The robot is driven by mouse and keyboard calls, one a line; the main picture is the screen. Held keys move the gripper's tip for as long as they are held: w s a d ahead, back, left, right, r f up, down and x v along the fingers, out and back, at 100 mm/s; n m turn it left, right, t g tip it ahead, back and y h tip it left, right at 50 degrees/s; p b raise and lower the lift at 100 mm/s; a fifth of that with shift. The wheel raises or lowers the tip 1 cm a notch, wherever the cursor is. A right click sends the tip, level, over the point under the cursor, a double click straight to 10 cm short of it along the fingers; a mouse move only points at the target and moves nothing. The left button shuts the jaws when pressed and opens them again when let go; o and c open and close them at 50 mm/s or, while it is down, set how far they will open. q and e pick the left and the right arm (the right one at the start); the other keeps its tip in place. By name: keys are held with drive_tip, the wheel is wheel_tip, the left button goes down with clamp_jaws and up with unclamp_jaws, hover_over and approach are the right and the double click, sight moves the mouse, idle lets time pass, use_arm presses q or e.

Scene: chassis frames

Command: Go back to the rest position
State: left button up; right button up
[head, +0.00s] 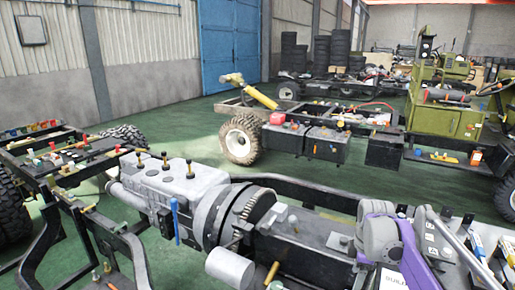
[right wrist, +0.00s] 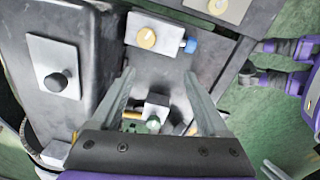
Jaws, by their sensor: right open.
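My right gripper (right wrist: 160,88) is open in the right wrist view, its two grey fingers spread over a dark chassis part. A small grey block with a round knob (right wrist: 157,108) lies between the fingers in the picture; I see no grip on it. In the head view my purple and grey right arm (head: 392,240) is at the lower right, over the near chassis frame (head: 315,243). I cannot make out its fingertips clearly there.
A grey engine and gearbox (head: 172,188) sits on the near chassis. A plate with a yellow knob (right wrist: 147,37) and a plate with a black knob (right wrist: 54,70) lie near the right gripper. Green floor (head: 395,192) is clear behind the near chassis.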

drive_tip(key=s+a+r+m+t+p, duration=0.1)
drive_tip(key=s+a+m, duration=0.25)
drive_tip(key=s, duration=0.25)
drive_tip(key=s+a+m+t, duration=0.1)
drive_tip(key=s+a+m, duration=0.25)
drive_tip(key=s, duration=0.25)
drive_tip(key=s+a+f+m+t, duration=0.1)
drive_tip(key=s+a+f+m, duration=0.1)
drive_tip(key=s, duration=0.5)
drive_tip(key=s+a+f+m+t+p, duration=0.1)
drive_tip(key=s+a+f+m, duration=0.2)
drive_tip(key=s, duration=0.3)
drive_tip(key=shift+s+f+m+t, duration=0.3)
drive_tip(key=shift+s+f+m, duration=0.05)
drive_tip(key=shift+f+m, duration=0.5)
